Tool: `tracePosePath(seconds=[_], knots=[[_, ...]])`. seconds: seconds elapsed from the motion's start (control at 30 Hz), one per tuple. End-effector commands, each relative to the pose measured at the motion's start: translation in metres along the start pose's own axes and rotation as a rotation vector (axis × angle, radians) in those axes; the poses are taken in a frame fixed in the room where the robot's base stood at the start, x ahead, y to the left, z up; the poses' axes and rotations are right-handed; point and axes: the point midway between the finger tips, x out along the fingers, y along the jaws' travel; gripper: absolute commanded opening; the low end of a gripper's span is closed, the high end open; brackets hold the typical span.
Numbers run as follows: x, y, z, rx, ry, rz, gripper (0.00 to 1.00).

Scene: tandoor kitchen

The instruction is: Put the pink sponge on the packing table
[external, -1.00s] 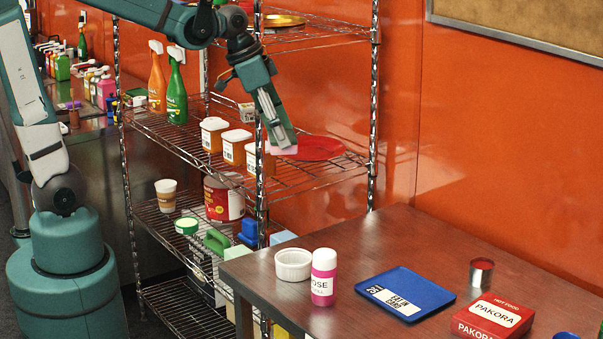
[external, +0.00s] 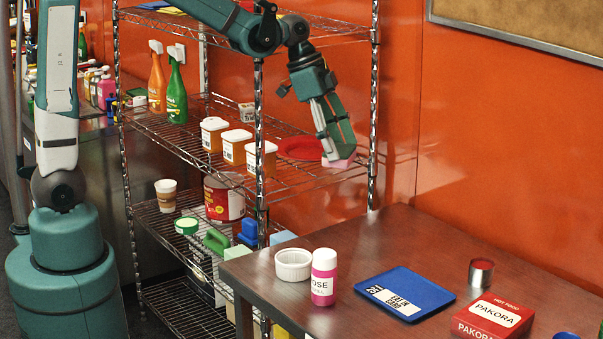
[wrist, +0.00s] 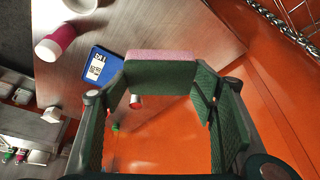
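The packing table (external: 440,245) has a brown top and stands to the right of and below the gripper. In the wrist view the tabletop (wrist: 195,30) lies beyond the sponge. The sponge is not touching the table.
On the table are a white ramekin (external: 293,265), a pink bottle (external: 324,278), a blue tray (external: 410,290), a metal tin (external: 481,272) and a red pakora box (external: 495,316). The table's back area is clear. A wire shelf (external: 290,178) holds a red plate (external: 300,148).

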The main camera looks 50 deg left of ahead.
Motion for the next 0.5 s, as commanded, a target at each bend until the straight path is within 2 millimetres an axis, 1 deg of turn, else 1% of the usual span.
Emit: tracePosePath(seconds=[0.1,0.5], knots=[[0.013,-0.005,-0.013,0.047,0.000,0.019,0.53],[0.059,-0.017,-0.048,0.210,0.000,0.087,0.53]])
